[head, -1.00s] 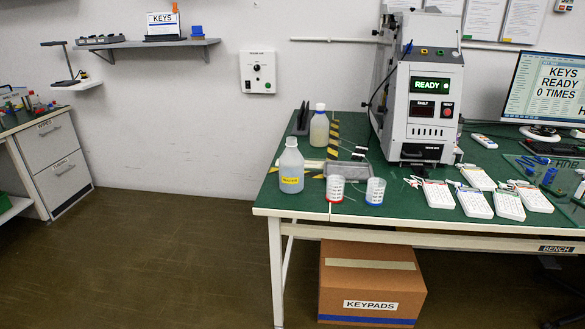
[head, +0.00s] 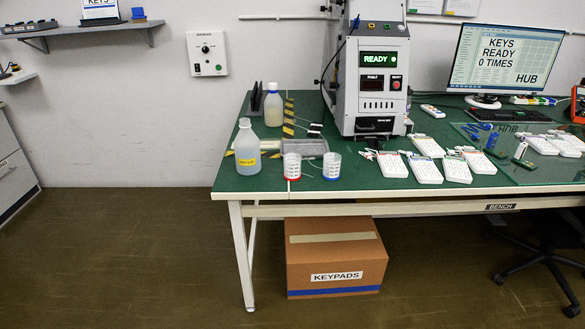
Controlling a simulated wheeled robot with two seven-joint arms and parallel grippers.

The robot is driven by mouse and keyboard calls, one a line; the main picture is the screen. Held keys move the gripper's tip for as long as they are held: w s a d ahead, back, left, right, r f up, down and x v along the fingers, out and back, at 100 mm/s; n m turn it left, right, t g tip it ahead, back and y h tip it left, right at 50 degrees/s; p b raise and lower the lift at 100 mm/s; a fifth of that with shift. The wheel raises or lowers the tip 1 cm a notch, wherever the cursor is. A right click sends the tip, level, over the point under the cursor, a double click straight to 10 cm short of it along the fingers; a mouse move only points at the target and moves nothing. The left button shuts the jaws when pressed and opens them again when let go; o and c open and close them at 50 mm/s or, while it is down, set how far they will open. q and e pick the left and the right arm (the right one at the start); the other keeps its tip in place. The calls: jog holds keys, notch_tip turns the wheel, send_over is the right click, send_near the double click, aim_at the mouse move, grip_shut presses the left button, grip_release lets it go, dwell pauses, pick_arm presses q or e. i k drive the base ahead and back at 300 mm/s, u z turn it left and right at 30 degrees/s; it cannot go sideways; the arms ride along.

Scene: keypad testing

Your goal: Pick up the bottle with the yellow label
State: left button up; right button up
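The bottle with the yellow label (head: 247,149) stands upright near the front left corner of the green bench (head: 225,180). It is translucent with a pale cap and bluish liquid. A second bottle (head: 273,108) with yellowish liquid stands behind it, farther back on the bench. Neither of my grippers is in the head view.
Two small cups, one with a red base (head: 292,168) and one with a blue base (head: 332,167), stand right of the labelled bottle. A grey tray (head: 300,147) lies behind them. A testing machine (head: 371,80) and several white keypads (head: 425,169) are farther right. A KEYPADS box (head: 333,262) sits under the bench.

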aim_at(246, 144)
jog(key=z, duration=0.25)
jog(key=i, duration=1.05)
